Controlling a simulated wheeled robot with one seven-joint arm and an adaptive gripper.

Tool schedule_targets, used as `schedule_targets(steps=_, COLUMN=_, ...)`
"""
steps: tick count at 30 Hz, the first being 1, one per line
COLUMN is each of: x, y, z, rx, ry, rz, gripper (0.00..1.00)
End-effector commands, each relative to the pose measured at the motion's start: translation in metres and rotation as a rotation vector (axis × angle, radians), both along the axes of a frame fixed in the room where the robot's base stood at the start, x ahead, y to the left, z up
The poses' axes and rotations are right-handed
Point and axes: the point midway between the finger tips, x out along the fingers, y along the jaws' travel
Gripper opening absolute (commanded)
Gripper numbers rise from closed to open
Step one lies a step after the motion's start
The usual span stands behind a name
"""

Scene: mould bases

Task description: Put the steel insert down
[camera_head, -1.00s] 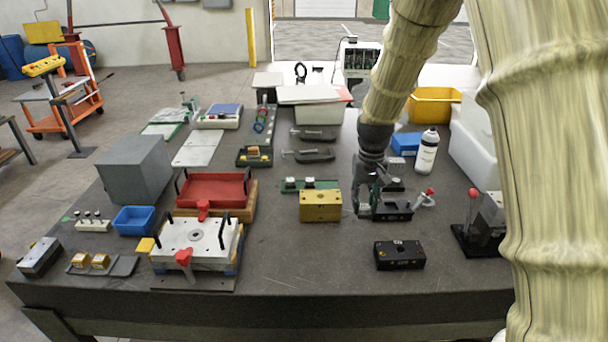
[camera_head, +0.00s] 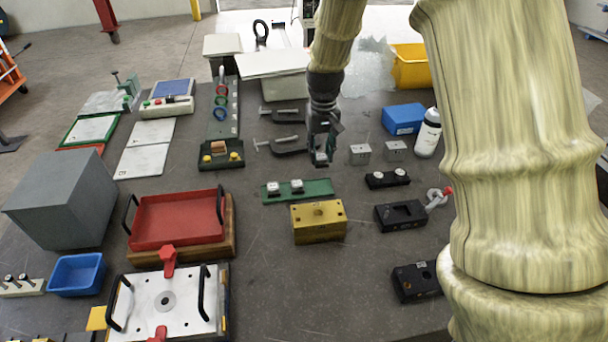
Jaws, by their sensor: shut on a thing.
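My gripper (camera_head: 322,148) is at the back middle of the bench, pointing down and shut on a small grey steel insert (camera_head: 321,158). The fingers hide much of that insert, and I cannot tell whether it touches the bench. Two similar steel inserts, one left (camera_head: 360,154) and one right (camera_head: 396,151), stand on the bench to the right of my gripper. A black mould base (camera_head: 388,222) with an open pocket lies in front and to the right. A brass-coloured block (camera_head: 319,222) sits nearer the front, below my gripper in the picture.
A green strip (camera_head: 325,188) with two pale pieces lies just in front of my gripper. A black strip (camera_head: 374,182), blue box (camera_head: 404,118) and white bottle (camera_head: 428,134) are to the right. A red tray (camera_head: 178,218) is at left.

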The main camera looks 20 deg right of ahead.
Motion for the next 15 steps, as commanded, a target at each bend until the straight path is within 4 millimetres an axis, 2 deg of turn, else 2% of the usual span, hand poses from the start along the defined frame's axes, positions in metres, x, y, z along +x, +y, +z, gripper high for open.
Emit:
schedule_targets(steps=7, x=0.005, y=-0.001, z=-0.037, rx=0.0, ry=0.008, rz=-0.001, gripper=0.0)
schedule_targets(steps=15, x=0.007, y=-0.001, z=-0.052, rx=0.0, ry=0.007, rz=-0.002, gripper=0.0)
